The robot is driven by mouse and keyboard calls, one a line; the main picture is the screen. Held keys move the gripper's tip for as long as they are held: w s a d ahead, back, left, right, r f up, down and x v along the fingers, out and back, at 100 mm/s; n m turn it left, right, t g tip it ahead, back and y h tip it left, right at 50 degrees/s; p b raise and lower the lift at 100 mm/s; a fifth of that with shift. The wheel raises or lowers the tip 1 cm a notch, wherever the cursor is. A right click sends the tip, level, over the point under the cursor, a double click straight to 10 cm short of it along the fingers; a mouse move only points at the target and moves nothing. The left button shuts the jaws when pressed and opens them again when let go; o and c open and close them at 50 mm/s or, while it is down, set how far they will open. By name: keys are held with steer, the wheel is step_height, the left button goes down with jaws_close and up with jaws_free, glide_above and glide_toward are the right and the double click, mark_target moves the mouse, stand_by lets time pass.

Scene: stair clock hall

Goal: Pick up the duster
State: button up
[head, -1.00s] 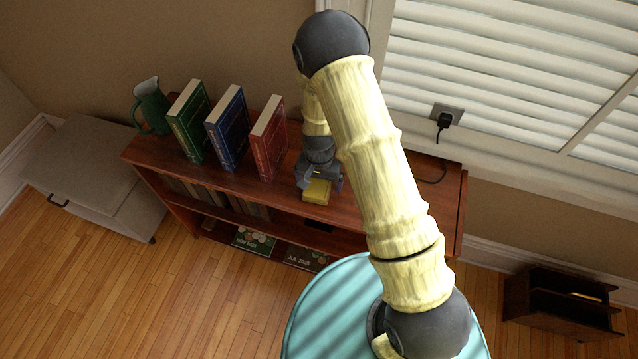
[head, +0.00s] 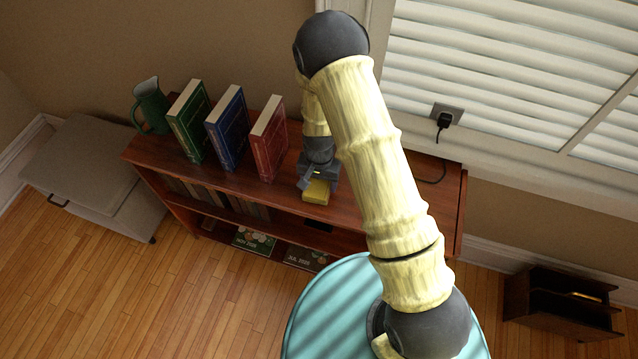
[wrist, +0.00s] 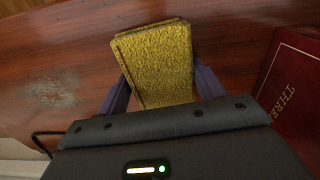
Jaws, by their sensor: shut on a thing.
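The duster is a yellow, rough-textured block (head: 316,192) on top of the reddish wooden bookcase, to the right of the red book. It also fills the middle of the wrist view (wrist: 160,62). My gripper (head: 318,181) points down over the bookcase top and is shut on the duster, with one finger at each side of it in the wrist view (wrist: 163,88). I cannot tell whether the duster is touching the wood or just above it. My arm hides part of the bookcase top behind it.
A red book (head: 268,140), a blue book (head: 228,122), a green book (head: 188,122) and a green jug (head: 151,106) stand left of the gripper. A plug (head: 444,120) with a black cable is at the right. A dusty patch (wrist: 50,93) marks the wood.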

mark_target(319, 182)
step_height(319, 182, up, 10)
stand_by(0.6)
steer(key=o, duration=0.3)
steer(key=shift+c, duration=1)
